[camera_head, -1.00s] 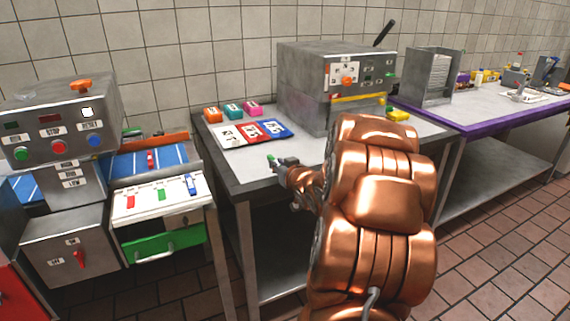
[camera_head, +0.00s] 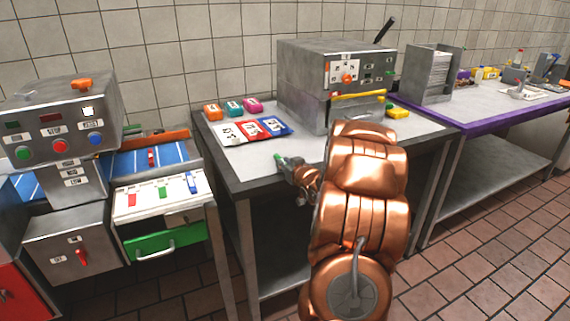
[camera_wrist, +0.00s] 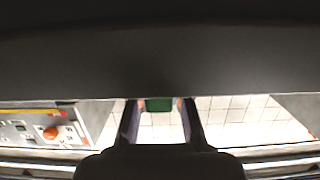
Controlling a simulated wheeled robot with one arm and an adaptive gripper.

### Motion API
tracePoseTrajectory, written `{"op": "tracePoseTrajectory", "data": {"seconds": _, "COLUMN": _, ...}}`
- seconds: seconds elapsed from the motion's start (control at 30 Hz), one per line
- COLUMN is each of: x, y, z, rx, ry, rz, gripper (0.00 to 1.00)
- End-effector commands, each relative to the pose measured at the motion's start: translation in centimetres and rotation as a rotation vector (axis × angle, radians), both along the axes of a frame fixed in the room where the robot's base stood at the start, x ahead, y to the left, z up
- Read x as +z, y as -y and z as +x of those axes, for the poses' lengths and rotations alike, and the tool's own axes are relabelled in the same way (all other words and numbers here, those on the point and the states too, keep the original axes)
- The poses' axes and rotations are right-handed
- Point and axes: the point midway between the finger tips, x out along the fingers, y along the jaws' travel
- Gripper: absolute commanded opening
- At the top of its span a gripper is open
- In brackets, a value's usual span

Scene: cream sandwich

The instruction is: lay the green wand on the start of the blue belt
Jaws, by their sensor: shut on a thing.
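My gripper (camera_head: 287,164) is shut on the green wand (camera_head: 280,158), over the front left part of the middle table. In the wrist view the wand shows as a dark green block (camera_wrist: 158,104) between the two fingers; most of it is hidden. The blue belt (camera_head: 173,152) runs through the grey machine at the left, and a small red piece (camera_head: 151,157) is on it. My gripper is to the right of the belt and apart from it.
A white panel with red, green and blue bars (camera_head: 125,212) stands in front of the belt, above a green drawer (camera_head: 165,243). The grey control box (camera_head: 62,118) overhangs the belt. Coloured cards (camera_head: 250,130) and a metal machine (camera_head: 312,80) occupy the middle table (camera_head: 235,172).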

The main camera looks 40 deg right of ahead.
Motion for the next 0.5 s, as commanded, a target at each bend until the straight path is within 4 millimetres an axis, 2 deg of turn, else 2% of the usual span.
{"op": "tracePoseTrajectory", "data": {"seconds": 0.37, "x": -0.38, "y": 0.04, "z": -0.01, "rx": -0.001, "ry": 0.001, "rz": -0.002, "gripper": 0.0}}
{"op": "tracePoseTrajectory", "data": {"seconds": 0.4, "x": -0.28, "y": 0.04, "z": -0.01, "rx": -0.001, "ry": 0.001, "rz": -0.002, "gripper": 0.22}}
{"op": "tracePoseTrajectory", "data": {"seconds": 0.5, "x": -0.26, "y": 0.03, "z": 0.0, "rx": -0.001, "ry": 0.001, "rz": -0.002, "gripper": 0.32}}
